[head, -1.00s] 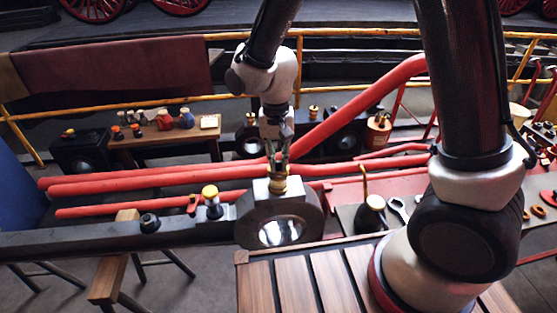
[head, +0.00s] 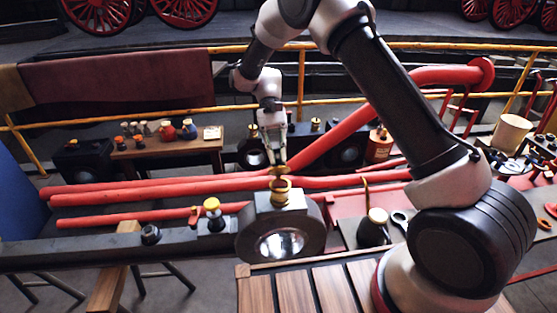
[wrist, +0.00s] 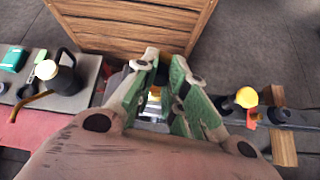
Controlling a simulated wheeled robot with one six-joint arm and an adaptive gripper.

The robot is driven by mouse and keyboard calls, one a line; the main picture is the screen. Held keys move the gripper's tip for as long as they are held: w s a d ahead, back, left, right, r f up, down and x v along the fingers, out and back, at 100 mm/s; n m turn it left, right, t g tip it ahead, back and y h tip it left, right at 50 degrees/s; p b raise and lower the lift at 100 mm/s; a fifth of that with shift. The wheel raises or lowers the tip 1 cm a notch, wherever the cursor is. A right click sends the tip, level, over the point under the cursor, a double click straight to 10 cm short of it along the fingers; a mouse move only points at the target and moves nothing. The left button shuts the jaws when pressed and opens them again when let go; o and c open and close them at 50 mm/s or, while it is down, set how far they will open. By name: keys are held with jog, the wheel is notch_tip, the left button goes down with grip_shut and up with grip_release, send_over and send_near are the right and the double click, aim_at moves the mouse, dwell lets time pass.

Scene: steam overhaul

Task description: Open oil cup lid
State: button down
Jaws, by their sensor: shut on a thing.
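The brass oil cup (head: 281,192) stands upright on the round end of the dark rod (head: 258,228). Its brass lid (head: 279,171) is at my gripper's tips, just above the cup's mouth. My gripper (head: 276,164) points down and is shut on the lid. The lid looks raised off the rim, but whether it still touches at one side is too small to tell. In the wrist view, the green-sided fingers of my gripper (wrist: 160,62) hide the lid and most of the cup; a little brass (wrist: 154,93) shows between them.
A yellow-topped fitting (head: 212,213) stands on the rod to the left. Long red pipes (head: 150,186) run just behind the cup. A slatted wooden surface (head: 310,290) lies in front. At right, an oil can (head: 374,226) stands on a tray.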

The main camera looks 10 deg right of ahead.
jog(key=shift+w+f+g, duration=0.25)
jog(key=shift+w+g, duration=0.2)
jog(key=shift+g, duration=0.35)
jog(key=shift+w+f+g, duration=0.25)
jog(key=shift+w+g, duration=0.15)
jog(key=shift+g, duration=0.4)
jog(key=c, duration=1.4)
grip_release()
jog(key=shift+r, duration=0.15)
